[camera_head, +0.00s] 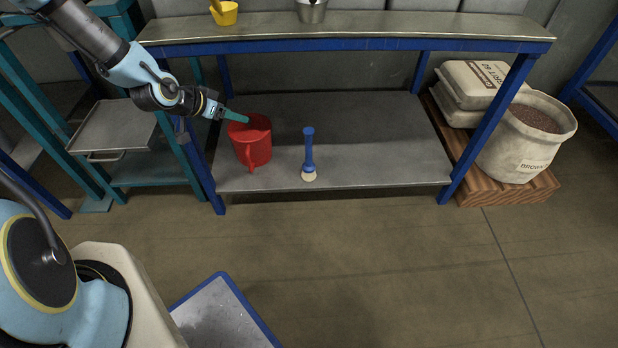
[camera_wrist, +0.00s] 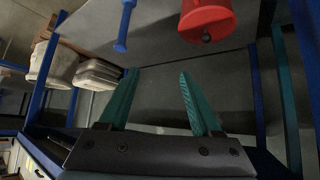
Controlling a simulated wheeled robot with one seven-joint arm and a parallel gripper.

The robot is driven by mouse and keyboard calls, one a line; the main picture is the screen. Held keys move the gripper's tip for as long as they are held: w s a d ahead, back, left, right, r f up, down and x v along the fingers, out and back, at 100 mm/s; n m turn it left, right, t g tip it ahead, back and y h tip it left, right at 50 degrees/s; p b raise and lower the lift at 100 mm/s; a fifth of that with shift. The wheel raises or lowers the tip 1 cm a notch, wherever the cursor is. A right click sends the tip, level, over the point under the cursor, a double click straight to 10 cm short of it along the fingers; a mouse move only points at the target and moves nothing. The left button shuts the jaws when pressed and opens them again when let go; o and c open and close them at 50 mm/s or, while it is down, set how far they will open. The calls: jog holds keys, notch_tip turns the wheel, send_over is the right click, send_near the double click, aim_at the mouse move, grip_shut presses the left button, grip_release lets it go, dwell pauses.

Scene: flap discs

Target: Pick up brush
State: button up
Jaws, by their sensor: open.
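The brush (camera_head: 309,152) has a blue handle and a pale round head. My gripper (camera_head: 243,118) has teal fingers and is at the left end of the shelf, by the rim of a red jug, left of and apart from the brush. In the wrist view the fingers (camera_wrist: 157,78) are spread with nothing between them.
The red jug (camera_head: 252,143) stands between my gripper and the brush. The bench top (camera_head: 400,27) is above the shelf, with a blue leg (camera_head: 490,125) on the right. Sacks (camera_head: 520,138) sit on a wooden pallet at right. The shelf right of the brush is clear.

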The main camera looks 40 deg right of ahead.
jog(key=s+d+f+m+h+b, duration=0.1)
jog(key=s+d+f+h+b, duration=0.2)
jog(key=d+f+b, duration=0.35)
jog(key=s+d+f+m+h+b, duration=0.1)
jog(key=s+d+f+h+b, duration=0.2)
jog(key=d+f+b, duration=0.35)
jog(key=b, duration=0.3)
send_over(309, 155)
jog(key=w+d, duration=0.1)
jog(key=d, duration=0.3)
jog(key=shift+g, duration=0.3)
notch_tip(309, 155, down, 5)
jog(key=shift+w+a+f, duration=0.15)
jog(key=shift+c, duration=0.3)
grip_shut()
